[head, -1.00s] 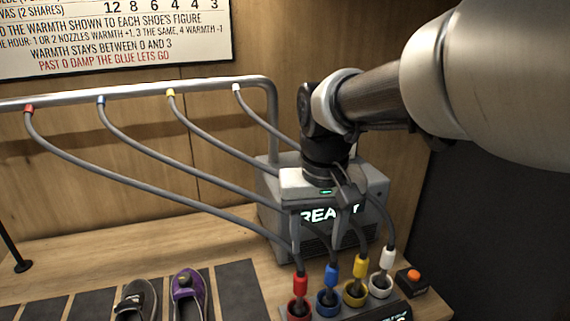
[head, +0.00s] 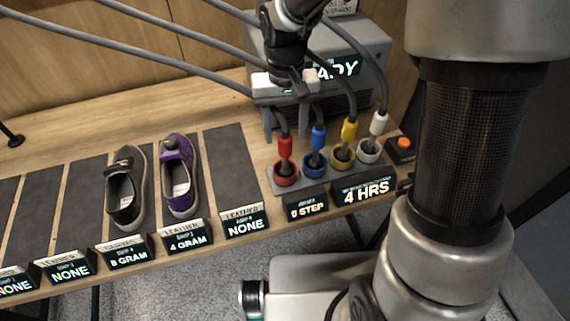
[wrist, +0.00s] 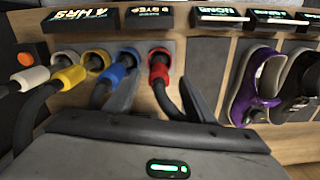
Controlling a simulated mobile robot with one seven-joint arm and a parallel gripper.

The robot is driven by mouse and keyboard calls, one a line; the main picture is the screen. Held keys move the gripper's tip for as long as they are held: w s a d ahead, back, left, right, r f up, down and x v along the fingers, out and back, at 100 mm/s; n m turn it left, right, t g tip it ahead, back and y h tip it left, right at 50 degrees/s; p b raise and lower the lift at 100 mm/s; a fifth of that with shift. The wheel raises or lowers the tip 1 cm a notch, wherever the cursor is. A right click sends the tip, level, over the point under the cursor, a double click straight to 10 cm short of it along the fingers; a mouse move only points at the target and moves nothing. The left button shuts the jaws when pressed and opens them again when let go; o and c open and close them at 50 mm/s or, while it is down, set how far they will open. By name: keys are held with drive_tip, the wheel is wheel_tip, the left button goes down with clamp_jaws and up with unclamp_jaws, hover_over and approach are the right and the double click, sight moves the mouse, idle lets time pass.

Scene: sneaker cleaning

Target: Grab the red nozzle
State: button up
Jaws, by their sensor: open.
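The red nozzle (head: 285,146) stands upright in the red-rimmed socket at the left end of the nozzle holder, with a grey hose rising from its top. It also shows in the wrist view (wrist: 158,70), between my two fingers. My gripper (head: 288,128) is open and empty, pointing down above the holder. In the wrist view its fingertips (wrist: 158,88) lie on either side of the red nozzle and its hose, with the left finger near the blue nozzle (wrist: 118,72). I cannot tell whether the fingertips reach the nozzle's height.
Yellow (head: 348,131) and white (head: 378,124) nozzles stand in sockets to the right, their hoses close to my gripper. A grey machine (head: 365,80) is behind. A dark shoe (head: 125,190) and a purple shoe (head: 179,178) lie on mats to the left.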

sight(285, 155)
drive_tip(key=f, duration=0.5)
drive_tip(key=shift+w+f, duration=0.25)
drive_tip(key=shift+f, duration=0.05)
drive_tip(key=shift+c, duration=0.3)
clamp_jaws()
